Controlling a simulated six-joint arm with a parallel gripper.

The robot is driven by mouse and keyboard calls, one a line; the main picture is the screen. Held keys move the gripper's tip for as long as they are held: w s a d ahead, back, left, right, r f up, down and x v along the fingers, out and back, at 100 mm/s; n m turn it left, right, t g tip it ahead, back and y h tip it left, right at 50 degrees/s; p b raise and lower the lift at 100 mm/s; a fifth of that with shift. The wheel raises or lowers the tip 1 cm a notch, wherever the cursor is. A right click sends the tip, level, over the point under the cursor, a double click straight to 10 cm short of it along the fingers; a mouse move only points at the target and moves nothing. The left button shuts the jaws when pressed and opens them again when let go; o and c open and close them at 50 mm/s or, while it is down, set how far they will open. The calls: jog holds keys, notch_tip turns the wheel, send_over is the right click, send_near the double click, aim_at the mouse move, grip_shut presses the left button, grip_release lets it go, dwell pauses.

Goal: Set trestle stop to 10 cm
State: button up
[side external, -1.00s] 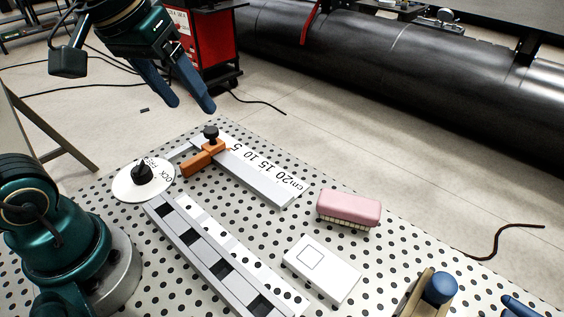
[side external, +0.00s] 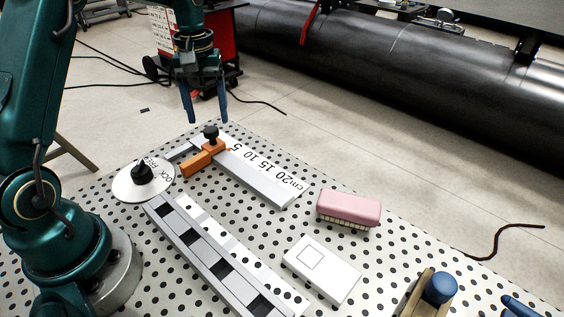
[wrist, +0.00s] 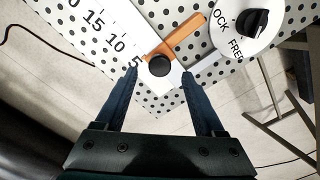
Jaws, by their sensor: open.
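The orange trestle stop (side external: 203,157) with a black knob (side external: 211,132) sits on a grey rail (side external: 257,181) near the 5 end of the printed cm scale (side external: 268,164). In the wrist view the stop (wrist: 184,36) and its knob (wrist: 159,65) lie just beyond the fingertips. The white dial (side external: 144,181) has a black pointer knob (side external: 142,172) and LOCK and FREE marks; it also shows in the wrist view (wrist: 247,36). My gripper (side external: 208,121) is open, pointing down above and just behind the stop, apart from it, with nothing between its fingers.
A pink brush-like block (side external: 349,207), a white box (side external: 321,269) and a slotted grey bar (side external: 215,260) lie on the perforated table (side external: 395,234). A wooden piece with a blue knob (side external: 440,287) stands at the front right. A large black pipe (side external: 420,85) lies behind.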

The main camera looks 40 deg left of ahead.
aim_at(211, 129)
jog(key=shift+f, duration=1.7)
jog(key=shift+c, duration=0.3)
grip_shut()
jog(key=shift+d+r, duration=0.1)
jog(key=shift+d, duration=0.05)
